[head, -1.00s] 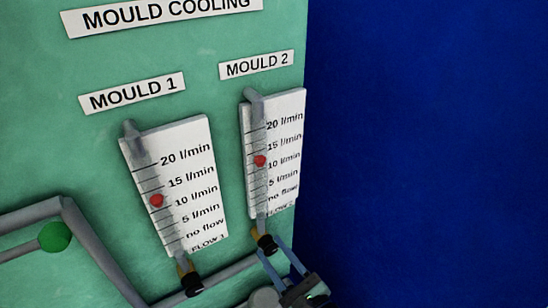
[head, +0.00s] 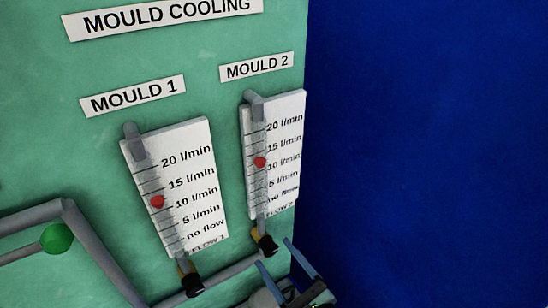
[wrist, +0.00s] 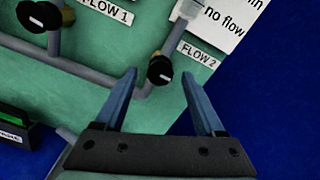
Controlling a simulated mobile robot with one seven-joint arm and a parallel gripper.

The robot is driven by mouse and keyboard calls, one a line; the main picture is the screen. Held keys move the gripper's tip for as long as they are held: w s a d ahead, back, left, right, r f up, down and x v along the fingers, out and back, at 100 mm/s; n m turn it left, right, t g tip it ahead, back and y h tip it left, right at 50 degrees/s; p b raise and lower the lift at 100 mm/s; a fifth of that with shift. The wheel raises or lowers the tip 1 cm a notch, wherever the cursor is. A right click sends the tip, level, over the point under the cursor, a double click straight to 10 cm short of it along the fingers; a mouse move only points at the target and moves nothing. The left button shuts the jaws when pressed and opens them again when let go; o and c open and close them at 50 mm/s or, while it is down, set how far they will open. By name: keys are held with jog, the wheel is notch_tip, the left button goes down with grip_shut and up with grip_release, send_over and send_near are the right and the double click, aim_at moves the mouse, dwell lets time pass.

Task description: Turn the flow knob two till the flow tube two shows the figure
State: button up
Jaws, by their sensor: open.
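Flow tube two (head: 258,178) stands on its white scale plate under the MOULD 2 label. Its red float (head: 260,162) sits between the 10 and 15 l/min marks. The black flow knob two (head: 267,244) is at the foot of this tube, on a brass stem. My gripper (head: 276,255) is open and empty, just below and right of the knob in the head view. In the wrist view its two blue fingers (wrist: 163,85) are spread, apart from the knob.
Flow tube one (head: 148,185) with its red float and black flow knob one (head: 192,285) stands to the left. Grey pipes (head: 95,250) run along the green panel, with a green ball (head: 56,237) at left. The blue area right of the panel looks clear.

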jog(key=p+v, duration=0.1)
jog(key=v, duration=0.4)
jog(key=shift+s+d, duration=0.2)
dwell(0.4)
jog(key=b+v, duration=0.4)
jog(key=v, duration=0.8)
jog(key=w+a+r+n+t+h+b, duration=0.25)
jog(key=w+r+n+h, duration=0.35)
jog(key=w+r+n, duration=1.2)
jog(key=s+a+r+n+t+h, duration=0.1)
jog(key=s+a+r+n+t, duration=0.1)
jog(key=r, duration=0.8)
jog(key=s+a+r+n+t+h, duration=0.2)
jog(key=s+r+t, duration=0.3)
jog(key=r, duration=0.5)
jog(key=s+a+r+n+t+h, duration=0.1)
jog(key=s+a+r+n+t, duration=0.1)
jog(key=s+r, duration=0.4)
notch_tip(320, 180, up, 4)
jog(key=shift+a+r+n+t+h, duration=0.1)
jog(key=shift+a+n+t+h, duration=0.15)
jog(key=shift+t, duration=0.4)
